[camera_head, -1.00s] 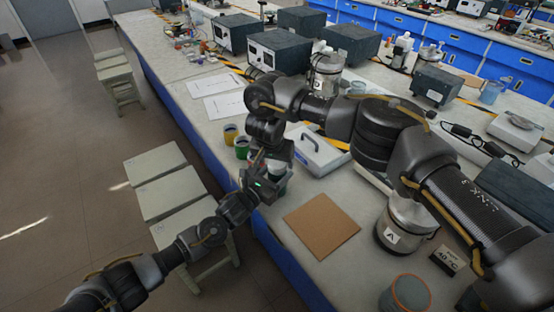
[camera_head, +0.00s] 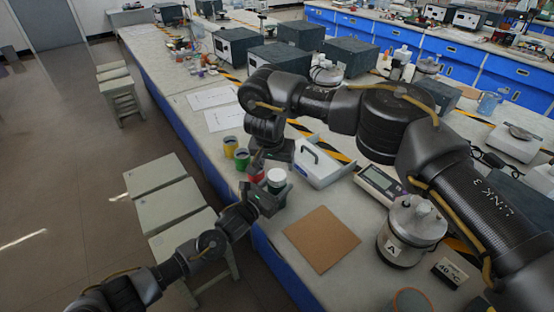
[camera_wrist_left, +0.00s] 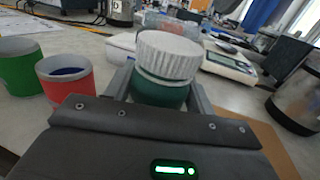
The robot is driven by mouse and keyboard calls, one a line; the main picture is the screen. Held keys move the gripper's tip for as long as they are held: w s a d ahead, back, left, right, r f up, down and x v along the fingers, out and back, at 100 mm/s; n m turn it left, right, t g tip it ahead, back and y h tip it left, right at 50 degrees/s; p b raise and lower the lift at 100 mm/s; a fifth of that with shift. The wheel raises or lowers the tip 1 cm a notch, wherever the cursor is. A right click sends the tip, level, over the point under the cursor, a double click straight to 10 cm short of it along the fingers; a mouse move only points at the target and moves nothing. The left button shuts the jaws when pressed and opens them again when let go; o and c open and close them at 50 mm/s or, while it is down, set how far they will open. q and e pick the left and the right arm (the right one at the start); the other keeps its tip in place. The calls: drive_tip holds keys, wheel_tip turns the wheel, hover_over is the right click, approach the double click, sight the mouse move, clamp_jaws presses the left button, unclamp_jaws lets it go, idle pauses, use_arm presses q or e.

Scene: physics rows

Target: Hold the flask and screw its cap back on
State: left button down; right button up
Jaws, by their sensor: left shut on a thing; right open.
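The flask has a dark green body (camera_wrist_left: 160,95) and a white ribbed cap (camera_wrist_left: 168,55) sitting on its top. In the head view the white cap (camera_head: 276,175) shows at the bench's near left edge. My left gripper (camera_head: 272,194) is shut around the flask body, one finger on each side, holding it upright below the cap. My right gripper (camera_head: 256,164) is open and empty, just left of and above the cap. Its fingertips are small and partly dark against the arm. How tightly the cap sits cannot be told.
Red (camera_head: 257,173), green (camera_head: 242,158) and yellow (camera_head: 230,146) cups stand close behind left. A brown mat (camera_head: 321,238) lies bare to the right. A grey-white carrier (camera_head: 320,163), a scale (camera_head: 378,182) and a canister marked A (camera_head: 410,230) stand beyond.

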drive_tip(key=s+a+r+g+y, duration=0.1)
drive_tip(key=s+a+r+y, duration=0.15)
drive_tip(key=a, duration=0.65)
drive_tip(key=w+a+r+n+y, duration=0.3)
drive_tip(key=a+r+n+y, duration=0.2)
drive_tip(key=r, duration=0.3)
drive_tip(key=n+g+h, duration=0.3)
drive_tip(key=n+h, duration=0.2)
drive_tip(key=n, duration=3)
hover_over(277, 174)
drive_tip(key=a, duration=0.2)
wheel_tip(277, 174, down, 7)
drive_tip(key=shift+d+f, duration=0.1)
drive_tip(key=n, duration=0.1)
drive_tip(key=d+n+h, duration=0.1)
drive_tip(key=n, duration=0.1)
drive_tip(key=shift+d+n, duration=0.1)
drive_tip(key=shift+n, duration=0.2)
drive_tip(key=shift+d+n, duration=0.25)
drive_tip(key=shift+n, duration=1.15)
drive_tip(key=shift+f, duration=4)
